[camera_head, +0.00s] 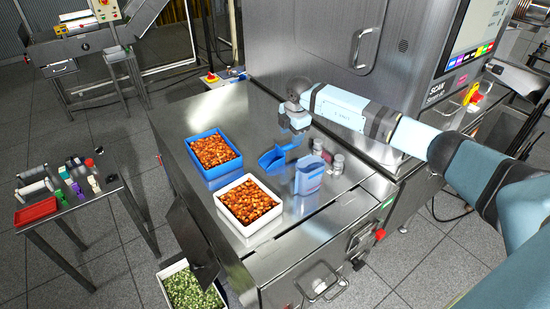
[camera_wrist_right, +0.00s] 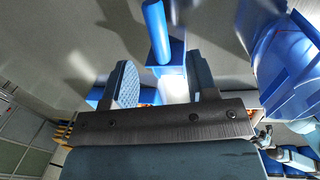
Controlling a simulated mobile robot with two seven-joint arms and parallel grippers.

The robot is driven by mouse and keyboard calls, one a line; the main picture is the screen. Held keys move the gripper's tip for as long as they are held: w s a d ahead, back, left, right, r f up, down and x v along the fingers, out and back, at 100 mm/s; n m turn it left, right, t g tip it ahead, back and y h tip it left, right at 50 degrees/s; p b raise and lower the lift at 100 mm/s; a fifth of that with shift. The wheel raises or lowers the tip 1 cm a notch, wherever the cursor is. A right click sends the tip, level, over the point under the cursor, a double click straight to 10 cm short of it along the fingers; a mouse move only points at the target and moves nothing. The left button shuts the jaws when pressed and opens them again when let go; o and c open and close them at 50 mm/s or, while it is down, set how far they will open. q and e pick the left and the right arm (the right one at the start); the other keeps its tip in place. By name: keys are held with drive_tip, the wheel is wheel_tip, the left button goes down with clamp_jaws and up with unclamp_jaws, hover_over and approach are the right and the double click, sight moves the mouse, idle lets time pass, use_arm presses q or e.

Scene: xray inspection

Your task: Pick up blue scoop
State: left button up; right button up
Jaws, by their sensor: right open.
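The blue scoop (camera_head: 274,158) lies on the steel table in the head view, between the blue crate and the blue tub. In the right wrist view the scoop's handle (camera_wrist_right: 154,18) shows at the top, in line with the gap between my fingers. My right gripper (camera_head: 296,128) is just behind the scoop's handle end in the head view. Its two fingers (camera_wrist_right: 165,82) are spread with nothing gripped between them. I cannot tell how far above the handle they are. My left gripper is out of view.
A blue crate (camera_head: 191,146) and a white crate (camera_head: 219,205) hold orange diced food. A blue tub (camera_head: 309,176) stands right of the scoop, with small jars (camera_head: 338,164) beside it. The steel machine (camera_head: 325,75) rises behind. The table's front right is clear.

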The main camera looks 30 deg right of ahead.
sight(289, 145)
drive_tip(key=f, duration=0.2)
drive_tip(key=f+p, duration=0.1)
drive_tip(key=w+f, duration=0.1)
drive_tip(key=f, duration=0.1)
drive_tip(key=shift+f, duration=0.8)
clamp_jaws()
